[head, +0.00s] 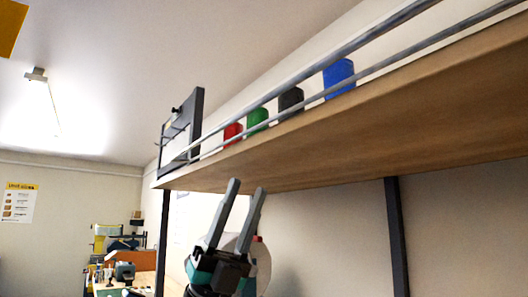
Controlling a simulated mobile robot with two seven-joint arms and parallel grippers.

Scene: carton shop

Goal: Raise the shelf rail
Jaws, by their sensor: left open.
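The shelf rail (296,79) is a pair of long grey bars along the front edge of a wooden shelf (390,131), seen from below. It runs from a dark end frame (197,112) at the far left to the upper right, past the picture's edge. My left gripper (246,190) is open and empty, its two grey fingers pointing up below the shelf's underside, apart from the rail. My right gripper is out of view.
Red (233,132), green (257,119), black (291,100) and blue (339,76) items stand on the shelf behind the rail. Dark posts (396,235) support the shelf. A cluttered workbench (145,279) stands at the lower left. The space left of the shelf is open.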

